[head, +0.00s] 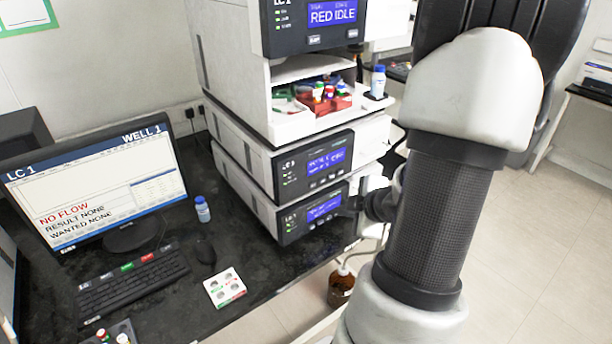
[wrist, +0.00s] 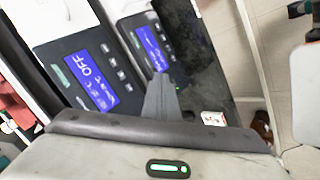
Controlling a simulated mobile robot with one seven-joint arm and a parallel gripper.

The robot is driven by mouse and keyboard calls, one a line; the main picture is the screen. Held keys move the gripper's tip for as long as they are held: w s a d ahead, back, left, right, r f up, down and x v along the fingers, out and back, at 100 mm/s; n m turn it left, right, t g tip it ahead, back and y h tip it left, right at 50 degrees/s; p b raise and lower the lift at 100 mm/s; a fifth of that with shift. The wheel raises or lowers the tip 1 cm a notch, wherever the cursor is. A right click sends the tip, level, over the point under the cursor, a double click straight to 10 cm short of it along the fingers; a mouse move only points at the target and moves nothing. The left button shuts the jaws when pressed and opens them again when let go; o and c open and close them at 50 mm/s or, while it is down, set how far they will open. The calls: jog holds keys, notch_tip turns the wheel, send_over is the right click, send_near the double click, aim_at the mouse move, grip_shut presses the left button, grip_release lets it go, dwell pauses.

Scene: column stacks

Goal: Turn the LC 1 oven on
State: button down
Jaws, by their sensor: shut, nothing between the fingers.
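The LC 1 stack has two closed lower modules. The upper one (head: 320,163) and the bottom one (head: 312,212) each have a dark front panel with a lit blue display and small buttons. I cannot read which is the oven. In the wrist view the upper module's display (wrist: 95,78) shows "OFF"; the bottom module's display (wrist: 152,48) is partly unreadable. My gripper (head: 356,206) is shut and empty at the right end of the bottom module's panel. In the wrist view its fingers (wrist: 161,78) overlap the bottom panel beside the display; contact cannot be told.
Above the modules, an open bay (head: 318,115) holds red and green vial racks, with a blue-capped bottle (head: 378,82) beside it. The top unit's display (head: 333,14) reads "RED IDLE". A monitor (head: 95,185) shows "NO FLOW". A keyboard (head: 132,283) and vial card (head: 225,288) lie on the bench.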

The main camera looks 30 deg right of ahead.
aim_at(313, 185)
jog(key=shift+w, duration=0.1)
jog(key=w+b, duration=0.1)
jog(key=w, duration=0.7)
jog(key=shift+w+a, duration=0.35)
jog(key=shift+w, duration=0.15)
dwell(1.9)
jog(key=shift+w, duration=0.25)
jog(key=shift+w, duration=0.4)
dwell(0.6)
dwell(0.4)
jog(key=shift+s, duration=0.8)
jog(key=shift+s, duration=0.1)
